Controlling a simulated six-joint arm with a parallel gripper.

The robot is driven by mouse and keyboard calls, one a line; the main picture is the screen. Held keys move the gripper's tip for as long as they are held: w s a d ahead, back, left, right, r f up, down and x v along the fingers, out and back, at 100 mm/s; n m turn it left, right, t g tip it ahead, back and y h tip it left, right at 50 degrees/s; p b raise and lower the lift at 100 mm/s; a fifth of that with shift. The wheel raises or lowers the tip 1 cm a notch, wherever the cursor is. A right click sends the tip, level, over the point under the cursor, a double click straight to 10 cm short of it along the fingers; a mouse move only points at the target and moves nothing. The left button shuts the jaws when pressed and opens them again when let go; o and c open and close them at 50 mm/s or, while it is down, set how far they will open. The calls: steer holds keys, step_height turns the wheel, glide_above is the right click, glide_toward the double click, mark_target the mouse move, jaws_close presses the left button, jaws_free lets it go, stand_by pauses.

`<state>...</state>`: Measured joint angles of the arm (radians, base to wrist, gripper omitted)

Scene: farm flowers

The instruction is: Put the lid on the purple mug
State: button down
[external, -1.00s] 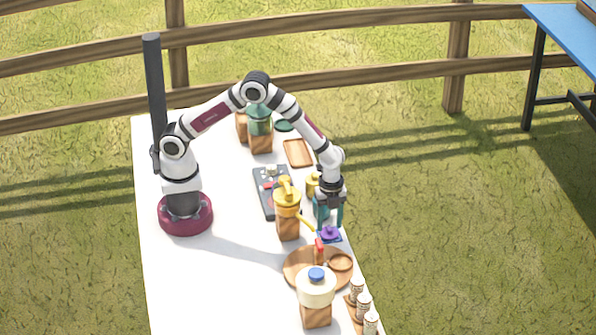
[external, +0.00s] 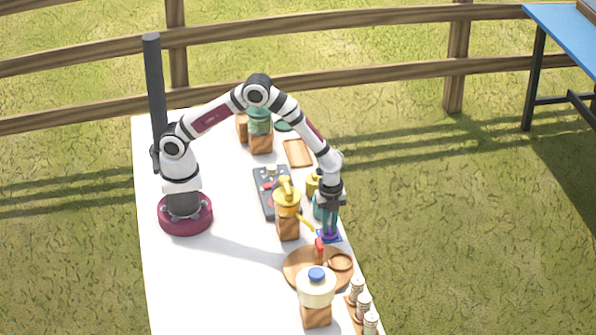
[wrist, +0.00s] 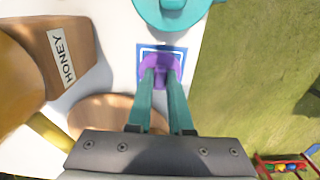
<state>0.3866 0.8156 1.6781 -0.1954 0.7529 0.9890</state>
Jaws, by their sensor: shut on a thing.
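A small purple lid (wrist: 158,66) lies on a blue square mat with a white border (wrist: 148,49), near the table's right edge. The lid also shows in the external view (external: 330,235), low beneath the arm. In the external view my gripper (external: 330,226) is just above the mat. The fingers cover part of the lid. I cannot make out a separate purple mug in either view.
A teal round vessel (wrist: 172,14) stands just beyond the lid. A yellow-topped honey dispenser (external: 287,205) is to its left. A round wooden board (external: 295,270), a white jar with blue cap (external: 316,288) and several small shakers (external: 363,305) are nearer the front. Grass lies beyond the table's right edge.

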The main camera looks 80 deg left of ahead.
mark_target(329, 227)
step_height(329, 227, up, 9)
steer(key=s+a+r+n, duration=0.1)
steer(key=s+a+r, duration=0.4)
steer(key=a, duration=0.5)
steer(key=s+a+r, duration=0.1)
steer(key=s+a, duration=0.3)
steer(key=s, duration=0.2)
steer(key=shift+n, duration=0.3)
steer(key=shift+a+f, duration=0.2)
steer(key=shift+f, duration=2.65)
steer(key=shift+f, duration=0.15)
steer(key=c, duration=0.7)
jaws_free()
steer(key=shift+c, duration=0.2)
